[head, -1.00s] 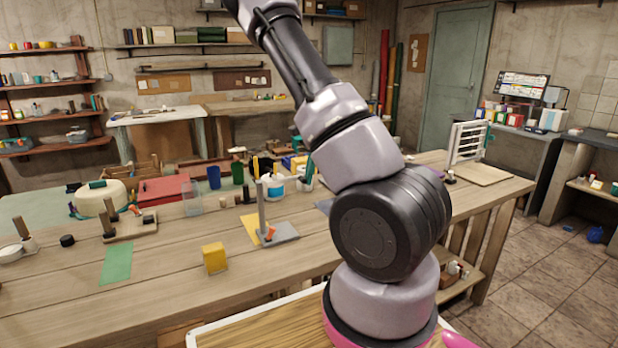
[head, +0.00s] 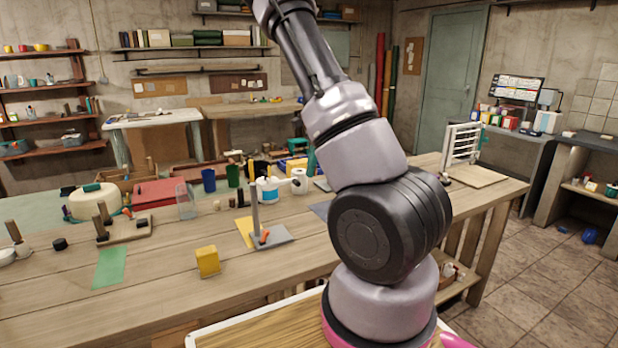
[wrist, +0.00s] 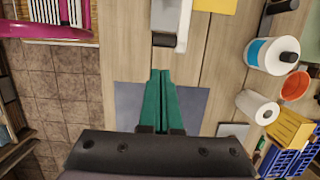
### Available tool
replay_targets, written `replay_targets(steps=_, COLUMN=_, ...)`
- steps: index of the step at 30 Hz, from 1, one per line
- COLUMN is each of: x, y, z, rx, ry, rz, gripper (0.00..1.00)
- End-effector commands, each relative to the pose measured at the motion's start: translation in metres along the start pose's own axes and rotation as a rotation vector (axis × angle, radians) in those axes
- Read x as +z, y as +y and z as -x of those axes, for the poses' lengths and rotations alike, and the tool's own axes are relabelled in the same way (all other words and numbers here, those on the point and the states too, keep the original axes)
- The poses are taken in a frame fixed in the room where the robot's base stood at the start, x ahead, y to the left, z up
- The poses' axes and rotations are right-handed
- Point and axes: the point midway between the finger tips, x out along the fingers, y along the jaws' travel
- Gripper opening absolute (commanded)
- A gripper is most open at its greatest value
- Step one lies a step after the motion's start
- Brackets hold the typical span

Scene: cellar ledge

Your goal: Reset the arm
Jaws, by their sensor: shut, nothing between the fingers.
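My gripper (wrist: 161,82) shows in the wrist view as two long green fingers pressed together, with nothing between them. It is above the wooden workbench, with a flat grey-blue mat (wrist: 198,100) behind the fingers in that view. Its height above the mat is hard to judge. In the head view my arm rises from the front right and leaves the top edge.
The workbench (head: 150,280) holds a yellow block (head: 207,262), a green sheet (head: 110,267), a grey stand with an upright post (head: 256,212), a red box (head: 160,193) and a white rack (head: 462,144). In the wrist view, a blue-labelled container (wrist: 268,55) and white roll (wrist: 258,107) stand right of the fingers.

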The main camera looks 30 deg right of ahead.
Motion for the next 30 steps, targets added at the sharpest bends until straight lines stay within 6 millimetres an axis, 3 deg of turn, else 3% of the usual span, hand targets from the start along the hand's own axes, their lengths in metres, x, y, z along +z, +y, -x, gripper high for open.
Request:
replay_targets(steps=3, x=0.002, y=-0.001, z=0.026, rx=-0.003, ry=0.001, rz=0.0, gripper=0.0)
replay_targets(steps=9, x=0.004, y=0.0, z=0.052, rx=0.0, ry=0.001, rz=-0.002, gripper=0.0)
replay_targets(steps=20, x=0.011, y=0.004, z=0.064, rx=-0.01, ry=-0.012, rz=0.017, gripper=0.0)
replay_targets(steps=23, x=0.027, y=0.013, z=0.077, rx=-0.04, ry=-0.044, rz=0.075, gripper=0.0)
replay_targets(steps=30, x=0.09, y=0.056, z=0.127, rx=-0.166, ry=-0.102, rz=0.344, gripper=0.0)
